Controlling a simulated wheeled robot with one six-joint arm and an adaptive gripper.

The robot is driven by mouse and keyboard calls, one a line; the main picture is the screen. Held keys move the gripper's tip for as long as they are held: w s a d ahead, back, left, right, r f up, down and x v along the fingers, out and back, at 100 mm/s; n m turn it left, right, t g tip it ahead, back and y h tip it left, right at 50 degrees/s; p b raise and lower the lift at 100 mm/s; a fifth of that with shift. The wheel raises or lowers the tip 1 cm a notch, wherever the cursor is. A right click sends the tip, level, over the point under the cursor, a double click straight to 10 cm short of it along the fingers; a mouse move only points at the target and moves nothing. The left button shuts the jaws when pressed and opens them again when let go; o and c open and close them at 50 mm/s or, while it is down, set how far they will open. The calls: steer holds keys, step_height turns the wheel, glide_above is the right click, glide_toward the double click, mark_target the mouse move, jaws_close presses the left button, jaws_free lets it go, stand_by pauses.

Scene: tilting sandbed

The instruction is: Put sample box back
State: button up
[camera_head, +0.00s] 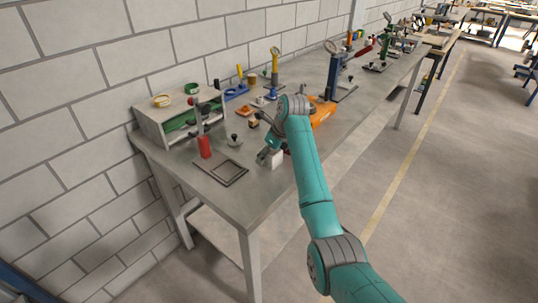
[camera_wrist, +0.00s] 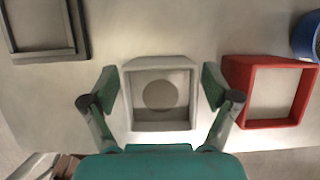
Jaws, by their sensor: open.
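A small white open-topped box (camera_wrist: 160,124), which looks like the sample box, stands on the grey workbench, with a round grey-brown shape inside it. In the head view the white box (camera_head: 277,159) is near the bench's front edge. My gripper (camera_wrist: 161,91) is open, with one finger on each side of the box and a narrow gap showing at each side. In the head view my gripper (camera_head: 266,154) is at the box, partly hidden by my wrist. I cannot tell how low the fingertips are.
A dark square frame (camera_head: 243,176) lies left of the box. A red open box (camera_wrist: 234,77) stands close on the right, with a blue round thing (camera_wrist: 308,38) beyond. A red cylinder (camera_head: 204,146) and a shelf unit (camera_head: 149,126) stand farther left.

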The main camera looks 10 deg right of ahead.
steer(key=v, duration=1.2)
steer(key=shift+s, duration=0.1)
